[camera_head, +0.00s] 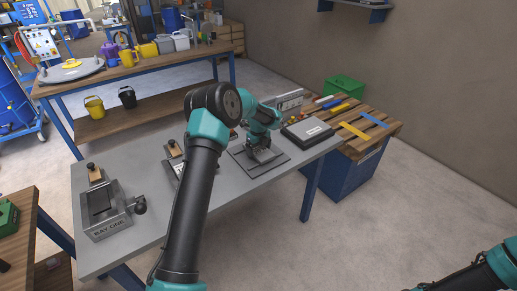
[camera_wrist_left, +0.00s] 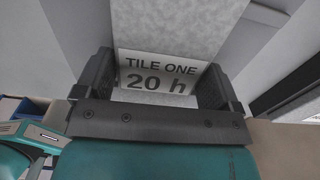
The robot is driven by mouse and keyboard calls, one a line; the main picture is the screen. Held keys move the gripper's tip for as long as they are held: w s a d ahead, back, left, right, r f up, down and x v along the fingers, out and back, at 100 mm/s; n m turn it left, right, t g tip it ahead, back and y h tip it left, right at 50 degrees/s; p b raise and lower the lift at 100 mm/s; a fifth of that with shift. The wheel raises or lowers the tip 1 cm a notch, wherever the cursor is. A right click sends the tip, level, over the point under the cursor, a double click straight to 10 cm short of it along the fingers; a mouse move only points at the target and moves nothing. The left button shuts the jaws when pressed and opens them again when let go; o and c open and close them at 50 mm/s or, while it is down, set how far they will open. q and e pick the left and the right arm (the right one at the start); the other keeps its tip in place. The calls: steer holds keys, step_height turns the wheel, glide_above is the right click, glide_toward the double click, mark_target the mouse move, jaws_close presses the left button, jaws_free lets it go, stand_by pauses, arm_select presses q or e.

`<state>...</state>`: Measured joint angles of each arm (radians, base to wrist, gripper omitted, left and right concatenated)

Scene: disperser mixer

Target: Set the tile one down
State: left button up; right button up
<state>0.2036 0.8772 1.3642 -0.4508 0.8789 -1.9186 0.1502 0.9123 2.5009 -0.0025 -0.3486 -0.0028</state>
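My left gripper (camera_head: 262,156) is low over a dark square plate (camera_head: 243,163) on the grey bench. In the left wrist view, tile one (camera_wrist_left: 180,25) is a pale speckled slab with a white label reading "TILE ONE 20 h". It sits between the two dark fingers, which close on its sides. In the head view the gripper hides most of the tile, and I cannot tell whether it touches the plate. My right gripper is out of view; only part of my right arm shows at the bottom right.
A grey fixture marked "BAY ONE" (camera_head: 108,217) stands at the bench's left, with another partly hidden behind my left arm. A dark flat case (camera_head: 307,132) lies right of the plate. A wooden-topped stand (camera_head: 375,145) with coloured strips adjoins the bench's right end.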

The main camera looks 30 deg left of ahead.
mark_target(259, 149)
arm_select(q)
steer(key=shift+o, duration=0.9)
steer(key=shift+r, duration=0.15)
step_height(259, 149, up, 12)
stand_by(0.4)
